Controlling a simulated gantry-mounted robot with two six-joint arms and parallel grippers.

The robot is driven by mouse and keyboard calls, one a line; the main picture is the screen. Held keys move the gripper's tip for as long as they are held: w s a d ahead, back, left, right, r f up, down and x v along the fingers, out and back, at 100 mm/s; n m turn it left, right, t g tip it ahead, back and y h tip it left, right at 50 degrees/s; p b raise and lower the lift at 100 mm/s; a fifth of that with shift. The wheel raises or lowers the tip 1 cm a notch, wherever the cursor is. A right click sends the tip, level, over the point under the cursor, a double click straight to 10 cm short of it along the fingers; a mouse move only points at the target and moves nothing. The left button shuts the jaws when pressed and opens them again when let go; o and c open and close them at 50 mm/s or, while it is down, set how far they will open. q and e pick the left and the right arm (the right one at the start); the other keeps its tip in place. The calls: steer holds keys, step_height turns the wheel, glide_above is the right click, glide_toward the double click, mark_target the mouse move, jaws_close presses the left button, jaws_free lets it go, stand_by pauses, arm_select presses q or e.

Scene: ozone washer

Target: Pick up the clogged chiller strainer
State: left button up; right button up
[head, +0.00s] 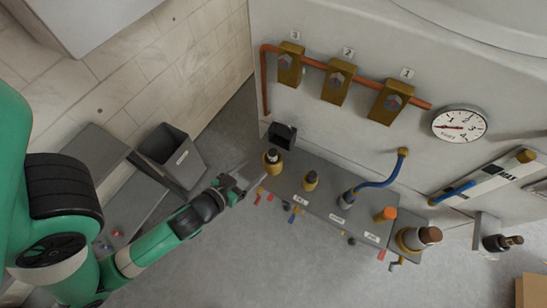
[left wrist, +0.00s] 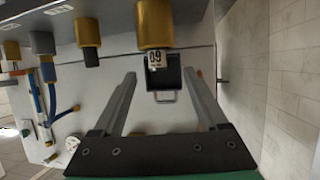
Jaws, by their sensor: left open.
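The cylinder lies beyond the fingertips, and nothing shows gripped. Other brass fittings (head: 311,180) (left wrist: 88,32) stand along the shelf. No readable label shows which one is the clogged chiller strainer. My right gripper does not show.
A small dark box (head: 283,135) is on the wall behind the brass fitting. The grey shelf (head: 330,205) carries a blue hose (head: 380,182) and colored valves below. A grey bin (head: 172,152) stands left of the gripper. Floor in front is clear.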

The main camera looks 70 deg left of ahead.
mark_target(270, 157)
arm_select(q)
steer(key=x, duration=0.5)
steer(key=shift+w, duration=0.25)
steer(key=x, duration=0.1)
steer(key=b+x, duration=0.1)
steer(key=x, duration=0.3)
steer(key=shift+w+r, duration=0.3)
jaws_close()
